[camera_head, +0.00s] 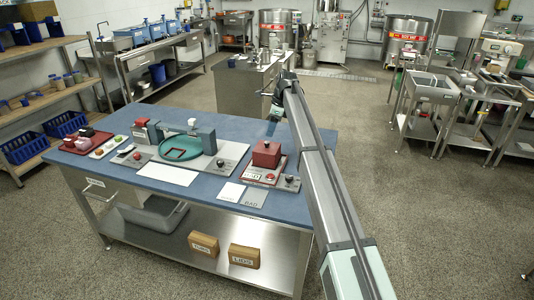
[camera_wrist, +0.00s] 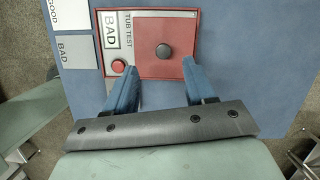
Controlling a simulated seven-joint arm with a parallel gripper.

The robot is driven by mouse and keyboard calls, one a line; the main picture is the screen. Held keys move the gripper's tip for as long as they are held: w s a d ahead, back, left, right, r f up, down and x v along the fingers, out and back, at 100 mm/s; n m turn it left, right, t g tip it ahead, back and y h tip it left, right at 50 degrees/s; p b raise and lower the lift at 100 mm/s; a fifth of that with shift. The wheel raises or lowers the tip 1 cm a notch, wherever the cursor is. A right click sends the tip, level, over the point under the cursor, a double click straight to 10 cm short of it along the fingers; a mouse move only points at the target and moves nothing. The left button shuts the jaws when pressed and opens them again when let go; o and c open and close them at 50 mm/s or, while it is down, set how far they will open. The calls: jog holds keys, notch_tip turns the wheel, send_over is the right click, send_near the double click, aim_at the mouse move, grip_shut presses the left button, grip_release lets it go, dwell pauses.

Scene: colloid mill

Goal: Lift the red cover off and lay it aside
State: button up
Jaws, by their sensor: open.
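The red cover (camera_head: 266,150) is a box-shaped lid with a dark knob on top. It sits on a small test station at the right part of the blue bench. In the wrist view the red cover (camera_wrist: 150,30) shows from above, with its round dark knob (camera_wrist: 164,51) near the middle. My gripper (camera_wrist: 159,66) is open and empty, its two blue fingers apart on either side below the knob in the picture. In the head view my gripper (camera_head: 272,122) hangs above and behind the cover, clear of it.
A red button (camera_wrist: 118,66) and a "BAD" label lie left of the cover in the wrist view. Pale cards (camera_head: 231,192) lie left of the station, and a teal round tray (camera_head: 187,147) stands further left. Bare blue bench (camera_head: 205,200) shows at the front.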

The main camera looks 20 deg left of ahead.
aim_at(268, 143)
jog(key=shift+x, duration=3.45)
jog(key=shift+w+d, duration=0.2)
jog(key=shift+w, duration=0.05)
grip_shut()
